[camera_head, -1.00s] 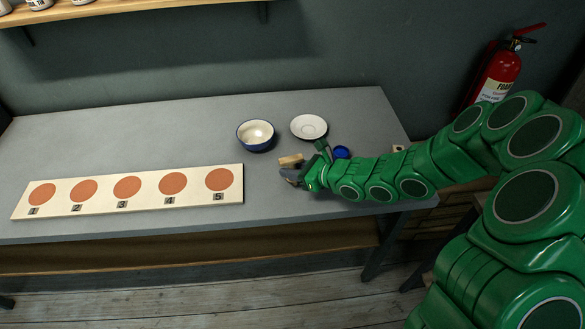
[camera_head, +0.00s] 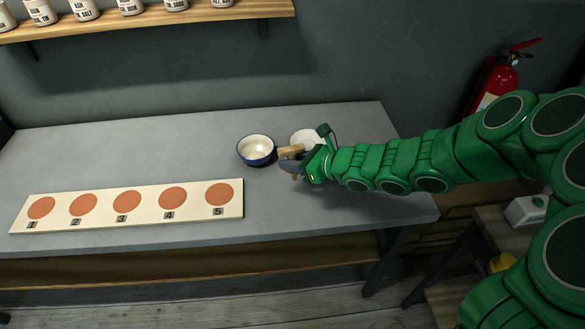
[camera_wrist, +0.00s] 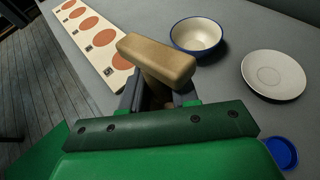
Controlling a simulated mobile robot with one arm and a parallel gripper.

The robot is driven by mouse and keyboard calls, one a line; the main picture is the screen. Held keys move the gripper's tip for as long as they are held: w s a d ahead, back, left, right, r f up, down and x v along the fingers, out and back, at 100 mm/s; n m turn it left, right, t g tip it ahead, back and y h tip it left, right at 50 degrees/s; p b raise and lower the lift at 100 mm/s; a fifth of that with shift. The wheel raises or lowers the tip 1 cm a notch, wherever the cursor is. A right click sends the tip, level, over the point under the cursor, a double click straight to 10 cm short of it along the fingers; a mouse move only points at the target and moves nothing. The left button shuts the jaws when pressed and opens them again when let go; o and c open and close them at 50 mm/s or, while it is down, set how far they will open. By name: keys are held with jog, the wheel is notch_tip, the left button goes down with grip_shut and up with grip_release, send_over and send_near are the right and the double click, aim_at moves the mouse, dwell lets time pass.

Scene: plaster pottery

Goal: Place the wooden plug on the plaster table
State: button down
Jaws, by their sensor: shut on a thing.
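The wooden plug (camera_head: 291,151) is a light tan, T-shaped piece. It also shows large in the wrist view (camera_wrist: 158,58), with its crossbar up and its stem between the fingers. My gripper (camera_head: 293,168) is shut on it above the right part of the grey plaster table (camera_head: 130,154). In the wrist view my gripper (camera_wrist: 157,97) hides the lower end of the plug. In the head view it is just right of and in front of the blue-rimmed bowl.
The blue-rimmed bowl (camera_head: 257,149) and a white saucer (camera_head: 305,138), partly hidden by my gripper, stand near the plug. A small blue dish (camera_wrist: 281,152) shows in the wrist view. A board with numbered orange circles (camera_head: 150,212) lies at the front left. The table's back left is clear.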

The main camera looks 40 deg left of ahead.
jog(key=shift+r, duration=0.35)
jog(key=w+d+r+m+t, duration=0.1)
jog(key=w+d+m+t, duration=0.15)
jog(key=w+d, duration=0.65)
jog(key=w+d+m+t+h, duration=0.1)
jog(key=w+d+m+t, duration=0.2)
jog(key=d, duration=1)
jog(key=w+d+r+m+t, duration=0.1)
jog(key=w+d+m+t, duration=0.15)
jog(key=w+d, duration=0.7)
jog(key=s+d+r+m+t+h, duration=0.1)
jog(key=s+d+m+t+h, duration=0.1)
jog(key=d, duration=1.2)
jog(key=s+d+r+m+t+h, duration=0.1)
jog(key=s+d+m+t+h, duration=0.15)
jog(key=d, duration=1.05)
jog(key=s+d+r+m+t+h, duration=0.1)
jog(key=d+m+t+h, duration=0.15)
jog(key=d, duration=1.15)
jog(key=shift+w+d+f, duration=0.8)
jog(key=shift+w+f, duration=1.35)
jog(key=shift+w+d+f, duration=0.75)
jog(key=shift+w+f, duration=1.35)
jog(key=shift+w, duration=0.1)
jog(key=shift+w+d+f, duration=0.8)
jog(key=shift+w+f, duration=1.35)
